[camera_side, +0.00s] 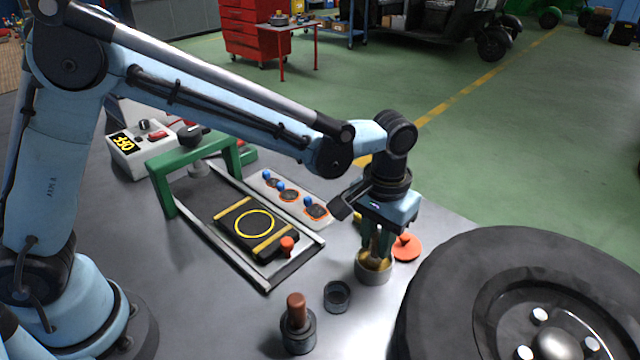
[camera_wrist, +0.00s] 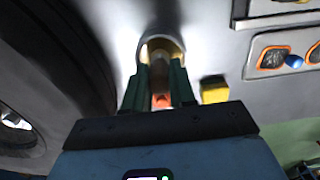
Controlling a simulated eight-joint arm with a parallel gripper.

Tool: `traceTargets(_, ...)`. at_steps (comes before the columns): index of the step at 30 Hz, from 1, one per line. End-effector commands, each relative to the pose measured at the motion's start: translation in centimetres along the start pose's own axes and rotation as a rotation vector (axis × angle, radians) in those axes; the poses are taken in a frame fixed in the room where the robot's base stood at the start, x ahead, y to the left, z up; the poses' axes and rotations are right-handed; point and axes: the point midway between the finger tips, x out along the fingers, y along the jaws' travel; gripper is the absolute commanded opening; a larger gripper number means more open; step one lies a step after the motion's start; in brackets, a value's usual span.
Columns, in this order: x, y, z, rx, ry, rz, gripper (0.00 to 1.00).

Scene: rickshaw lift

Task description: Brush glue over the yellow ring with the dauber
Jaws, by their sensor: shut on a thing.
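The yellow ring (camera_side: 254,223) is marked on a dark pad (camera_side: 232,214) with yellow bands, lying in the metal track. My gripper (camera_side: 378,243) is to the right of it, pointing down over an open metal pot (camera_side: 373,276) with amber inside. It is shut on the dauber (camera_side: 376,256), whose lower end is inside the pot. In the wrist view the dauber (camera_wrist: 160,76) stands between the green fingers of my gripper (camera_wrist: 157,82), with the pot (camera_wrist: 147,46) around its far end. The dauber's tip is hidden.
A large tyre (camera_side: 480,270) stands close right of the pot. A green arch (camera_side: 195,157) spans the track. A patch tray (camera_side: 325,220) lies behind the pad.

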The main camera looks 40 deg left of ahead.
Motion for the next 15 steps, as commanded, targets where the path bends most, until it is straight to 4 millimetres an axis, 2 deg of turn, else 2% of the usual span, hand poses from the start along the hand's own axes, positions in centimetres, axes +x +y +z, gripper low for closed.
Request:
traceTargets(5, -0.3, 0.0, 0.0, 0.0, 0.001, 0.0, 0.0)
traceTargets(15, -2.9, 0.0, 0.0, 0.0, 0.0, 0.0, 0.0)
